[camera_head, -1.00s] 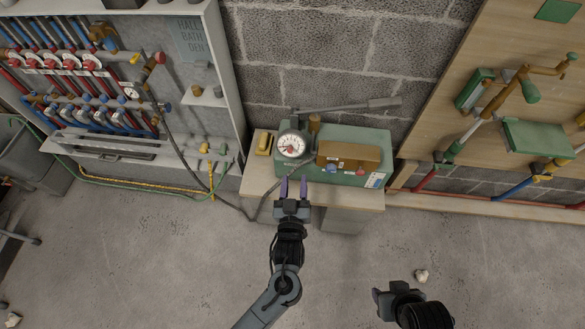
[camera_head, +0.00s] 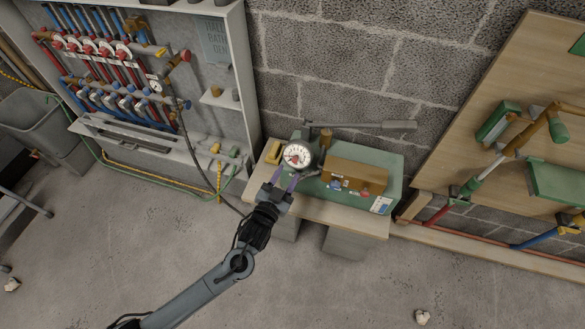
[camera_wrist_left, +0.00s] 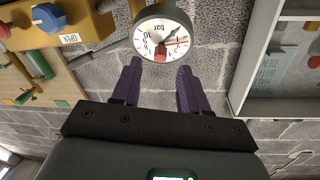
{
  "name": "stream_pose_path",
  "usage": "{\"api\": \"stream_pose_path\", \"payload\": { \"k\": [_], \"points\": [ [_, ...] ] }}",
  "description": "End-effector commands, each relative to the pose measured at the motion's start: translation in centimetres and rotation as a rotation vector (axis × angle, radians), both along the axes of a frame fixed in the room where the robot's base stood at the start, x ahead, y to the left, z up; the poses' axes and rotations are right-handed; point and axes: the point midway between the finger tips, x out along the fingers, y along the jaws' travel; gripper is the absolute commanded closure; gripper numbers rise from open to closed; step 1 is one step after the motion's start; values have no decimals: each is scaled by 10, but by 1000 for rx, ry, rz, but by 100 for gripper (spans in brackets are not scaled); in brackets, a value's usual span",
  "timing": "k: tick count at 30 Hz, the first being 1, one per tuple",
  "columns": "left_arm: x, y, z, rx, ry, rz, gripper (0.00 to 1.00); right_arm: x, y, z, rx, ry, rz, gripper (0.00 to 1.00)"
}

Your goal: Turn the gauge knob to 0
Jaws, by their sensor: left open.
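The round white-faced gauge (camera_head: 297,155) stands upright at the left of the green pump unit (camera_head: 370,192) on the small bench. In the left wrist view the gauge (camera_wrist_left: 178,28) shows a dial marked "bar", a dark needle and a thin red one. A red knob (camera_wrist_left: 160,54) sits on its face at the lower edge. My left gripper (camera_head: 285,179) is open, with its purple fingers pointing at the gauge. In the wrist view the left gripper (camera_wrist_left: 158,72) has its fingertips just short of the knob, one to each side, with nothing between them. My right gripper is out of view.
A brown valve block (camera_head: 352,178) with blue and red knobs sits right of the gauge. A grey lever (camera_head: 365,126) extends behind it. A yellow object (camera_head: 273,152) lies left of the gauge.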

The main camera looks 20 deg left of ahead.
Motion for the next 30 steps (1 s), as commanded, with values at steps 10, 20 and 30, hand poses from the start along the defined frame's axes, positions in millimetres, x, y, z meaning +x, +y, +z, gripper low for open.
{"api": "stream_pose_path", "payload": {
  "k": [10, 20, 30],
  "points": [
    [40, -2, -1, -1, 1, 0, 56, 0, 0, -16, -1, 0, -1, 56],
    [44, -2, 0, -1, 2, 1, 56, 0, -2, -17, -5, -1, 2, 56],
    [44, -2, 0, -1, 1, 0, 98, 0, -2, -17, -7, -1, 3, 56]
  ]
}}
